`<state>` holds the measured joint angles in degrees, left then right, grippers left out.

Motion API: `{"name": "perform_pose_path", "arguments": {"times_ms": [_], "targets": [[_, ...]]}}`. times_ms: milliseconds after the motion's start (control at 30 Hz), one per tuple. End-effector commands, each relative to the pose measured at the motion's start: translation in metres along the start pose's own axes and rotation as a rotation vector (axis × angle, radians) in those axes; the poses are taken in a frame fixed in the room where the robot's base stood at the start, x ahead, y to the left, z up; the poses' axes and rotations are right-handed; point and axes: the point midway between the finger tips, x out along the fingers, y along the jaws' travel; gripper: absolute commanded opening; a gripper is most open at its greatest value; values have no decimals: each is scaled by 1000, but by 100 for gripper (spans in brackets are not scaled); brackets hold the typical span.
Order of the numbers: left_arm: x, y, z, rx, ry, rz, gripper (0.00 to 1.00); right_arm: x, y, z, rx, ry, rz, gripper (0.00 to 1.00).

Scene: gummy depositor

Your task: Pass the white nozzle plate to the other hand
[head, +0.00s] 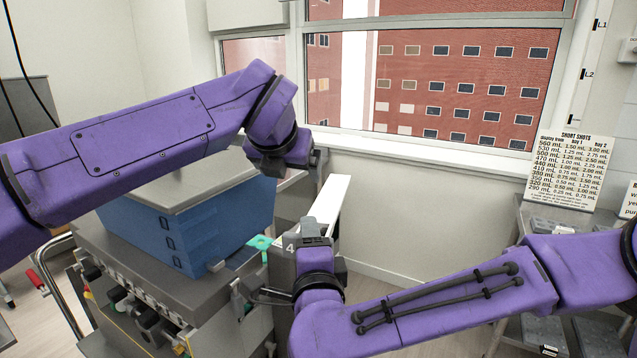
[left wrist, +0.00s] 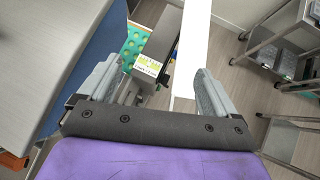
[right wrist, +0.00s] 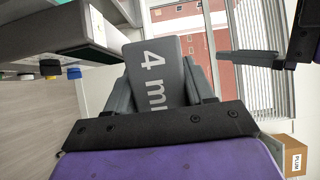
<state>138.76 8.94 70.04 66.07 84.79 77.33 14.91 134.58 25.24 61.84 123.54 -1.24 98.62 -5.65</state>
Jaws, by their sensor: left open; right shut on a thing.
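The white nozzle plate (head: 330,203) is a long pale bar in the head view, running away from my right gripper (head: 314,238). My right gripper is shut on its near end. In the right wrist view, a grey-looking face (right wrist: 157,70) marked "4 m" sits between the fingers; the rest of the lettering is hidden. My left gripper (head: 285,163) is open and empty, above and left of the plate. In the left wrist view, the white bar (left wrist: 192,45) passes between the open fingers in the picture, but contact is not visible.
A blue-sided machine with a grey lid (head: 185,215) stands at left, close to both grippers. A green dotted tray (left wrist: 130,48) lies beside it. Grey shelving (head: 560,215) stands at right, and the window wall is behind.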

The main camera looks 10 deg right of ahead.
Motion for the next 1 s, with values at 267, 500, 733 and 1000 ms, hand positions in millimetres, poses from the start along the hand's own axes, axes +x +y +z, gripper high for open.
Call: {"name": "perform_pose_path", "arguments": {"times_ms": [267,500,733,1000], "targets": [[8,-59,-20,-40,29,-91,92,0,-1,0,0,0,-2,0],[52,-63,-22,-41,32,-92,92,0,-1,0,0,0,-2,0],[101,-67,-22,-40,29,-90,92,0,-1,0,0,0,-2,0],[124,-69,-22,-40,28,-91,92,0,-1,0,0,-1,-2,0]]}}
